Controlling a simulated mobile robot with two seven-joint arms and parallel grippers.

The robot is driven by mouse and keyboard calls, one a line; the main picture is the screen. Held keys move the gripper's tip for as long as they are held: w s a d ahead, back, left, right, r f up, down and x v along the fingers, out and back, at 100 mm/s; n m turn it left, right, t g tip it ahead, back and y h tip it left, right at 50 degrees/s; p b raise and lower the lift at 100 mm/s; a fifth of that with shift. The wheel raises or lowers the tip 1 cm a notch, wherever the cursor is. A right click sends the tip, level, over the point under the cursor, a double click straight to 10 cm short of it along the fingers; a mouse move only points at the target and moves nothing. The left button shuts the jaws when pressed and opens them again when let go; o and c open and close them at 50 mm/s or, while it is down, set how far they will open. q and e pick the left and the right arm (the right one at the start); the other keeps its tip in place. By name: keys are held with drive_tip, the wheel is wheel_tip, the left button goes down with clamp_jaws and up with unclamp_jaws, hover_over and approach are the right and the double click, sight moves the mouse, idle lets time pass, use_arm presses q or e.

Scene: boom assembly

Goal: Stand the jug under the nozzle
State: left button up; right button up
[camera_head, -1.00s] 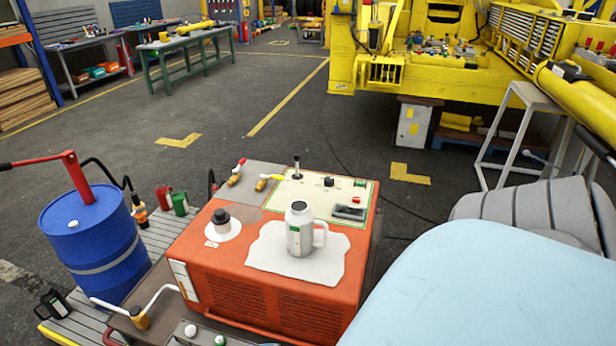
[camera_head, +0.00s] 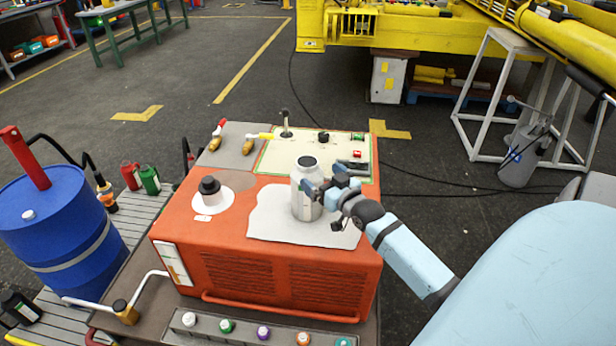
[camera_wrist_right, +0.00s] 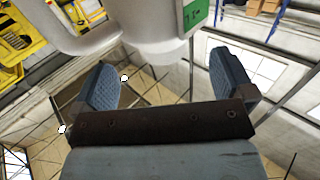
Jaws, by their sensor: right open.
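The jug (camera_head: 305,190) is pale grey with a dark top and stands upright on a white pad (camera_head: 275,222) on top of the orange machine. My right gripper (camera_head: 325,187) is open at the jug's right side, where it hides the handle. In the right wrist view the jug (camera_wrist_right: 165,25) with its green label lies just beyond the two spread fingers (camera_wrist_right: 165,72); I cannot tell whether they touch it. A nozzle (camera_head: 106,194) with an orange part hangs on a black hose beside the blue drum (camera_head: 60,235). My left gripper is not in view.
The orange machine (camera_head: 265,275) has a black-capped filler (camera_head: 210,187) left of the jug and a control panel with a lever behind it. Red (camera_head: 130,175) and green (camera_head: 150,180) bottles stand on the slatted platform near the drum. Yellow machinery is at the back.

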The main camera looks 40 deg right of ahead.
sight(314, 171)
drive_tip(key=w, duration=0.5)
drive_tip(key=shift+w+d+r, duration=0.15)
drive_tip(key=shift+w+d, duration=0.05)
drive_tip(key=shift+w, duration=0.15)
drive_tip(key=shift+c, duration=0.2)
drive_tip(key=shift+s, duration=0.1)
drive_tip(key=c, duration=1.3)
